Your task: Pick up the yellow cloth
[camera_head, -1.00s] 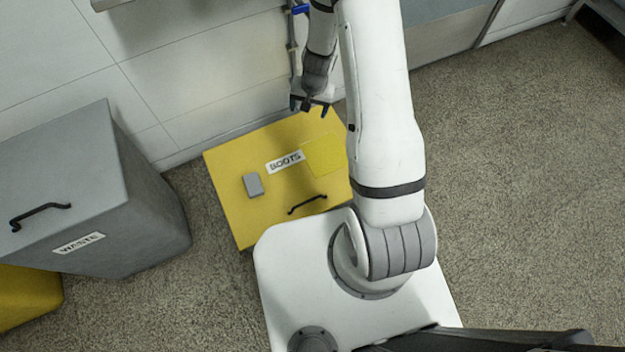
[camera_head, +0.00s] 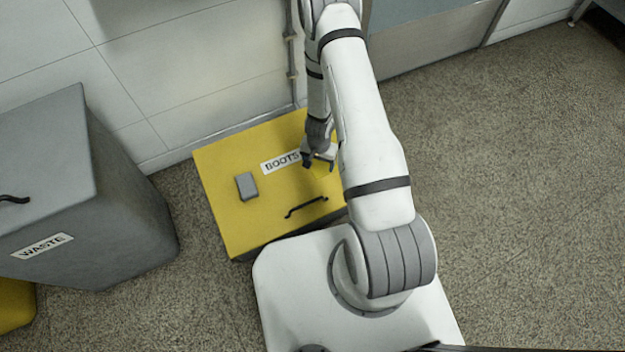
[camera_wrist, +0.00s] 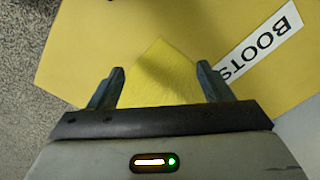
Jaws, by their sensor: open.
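The yellow cloth (camera_wrist: 160,75) lies flat on the lid of the yellow boots box (camera_head: 225,210). In the wrist view it shows between and beyond my fingers, its near part hidden by my gripper. In the head view only a small part of the cloth (camera_head: 322,172) shows, beneath my gripper (camera_head: 319,164). My gripper also shows in the wrist view (camera_wrist: 161,88), open and empty, with one finger on each side of the cloth. I cannot tell the height of the fingertips above it.
A grey block (camera_head: 247,186) and a black handle (camera_head: 306,207) are on the lid, near a BOOTS label (camera_head: 281,162). A grey waste bin (camera_head: 120,215) stands to the left. A wall runs behind the box. Open floor (camera_head: 500,200) lies to the right.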

